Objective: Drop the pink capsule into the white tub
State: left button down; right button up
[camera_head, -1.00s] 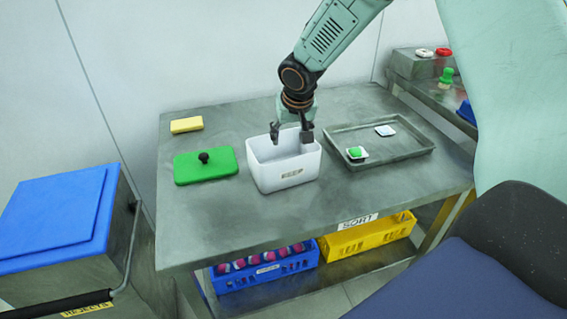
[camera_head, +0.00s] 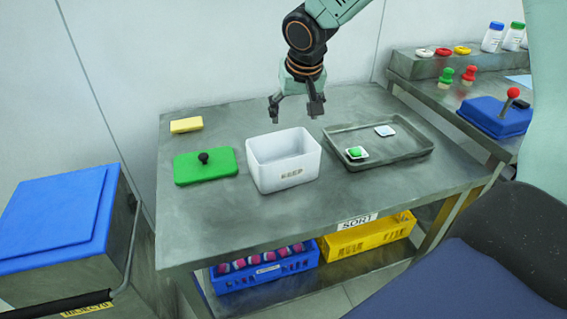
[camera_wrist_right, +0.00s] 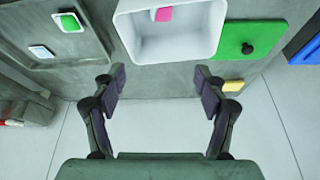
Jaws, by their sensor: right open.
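The white tub (camera_head: 276,178), with a KEEP label on its front, stands on the grey metal table. My left gripper is not in view.
A green lid (camera_head: 205,169) with a black knob and a yellow block (camera_head: 186,125) lie left of the tub. A grey tray (camera_head: 398,154) with a green piece on a white pad (camera_head: 356,154) and another pad is at right. A blue-lidded bin (camera_head: 55,220) stands left.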

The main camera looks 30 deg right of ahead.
jog(key=shift+v, duration=1.3)
jog(key=shift+r, duration=0.1)
